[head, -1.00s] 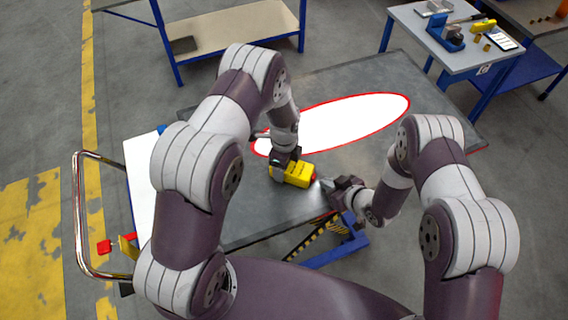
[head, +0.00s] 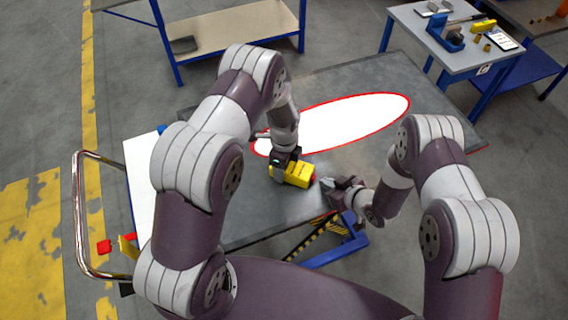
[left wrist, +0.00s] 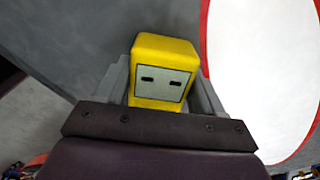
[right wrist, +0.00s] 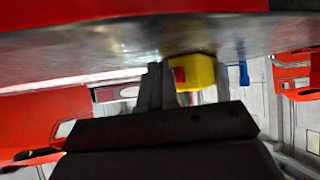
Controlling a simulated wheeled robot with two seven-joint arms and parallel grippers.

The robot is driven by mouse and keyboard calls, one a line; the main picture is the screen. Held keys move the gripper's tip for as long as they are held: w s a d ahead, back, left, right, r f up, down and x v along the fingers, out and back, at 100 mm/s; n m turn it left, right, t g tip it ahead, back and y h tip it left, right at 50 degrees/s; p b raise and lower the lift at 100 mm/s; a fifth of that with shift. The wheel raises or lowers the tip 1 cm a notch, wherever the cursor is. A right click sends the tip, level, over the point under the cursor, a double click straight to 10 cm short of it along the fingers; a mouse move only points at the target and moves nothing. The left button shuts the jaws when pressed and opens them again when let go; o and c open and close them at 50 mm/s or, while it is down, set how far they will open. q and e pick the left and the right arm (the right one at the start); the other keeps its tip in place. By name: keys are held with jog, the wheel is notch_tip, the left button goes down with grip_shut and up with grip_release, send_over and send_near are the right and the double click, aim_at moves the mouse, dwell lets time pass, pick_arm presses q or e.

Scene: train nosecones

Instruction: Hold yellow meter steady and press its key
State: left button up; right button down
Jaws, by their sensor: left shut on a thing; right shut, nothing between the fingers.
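The yellow meter (head: 299,175) is on the grey table (head: 232,218), beside the white oval. My left gripper (head: 281,167) is shut on it from above. In the left wrist view the meter (left wrist: 163,53) sits between the two fingers, with a pale panel bearing two dark slots facing the camera. My right gripper (head: 328,186) is shut and empty, a little right of the meter's near end. In the right wrist view the closed fingers (right wrist: 157,83) appear beside the meter (right wrist: 203,72). A red key (right wrist: 179,75) shows on its end; the gap is hard to judge.
A white oval with a red rim (head: 350,118) lies on the table behind the meter. A side table (head: 462,55) with a blue holder and small parts stands at the back right. A metal rail (head: 80,215) is at the left.

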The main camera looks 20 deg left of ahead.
jog(key=shift+a, duration=0.65)
dwell(0.3)
jog(key=shift+d, duration=0.7)
jog(key=d, duration=0.6)
jog(key=shift+s, duration=0.25)
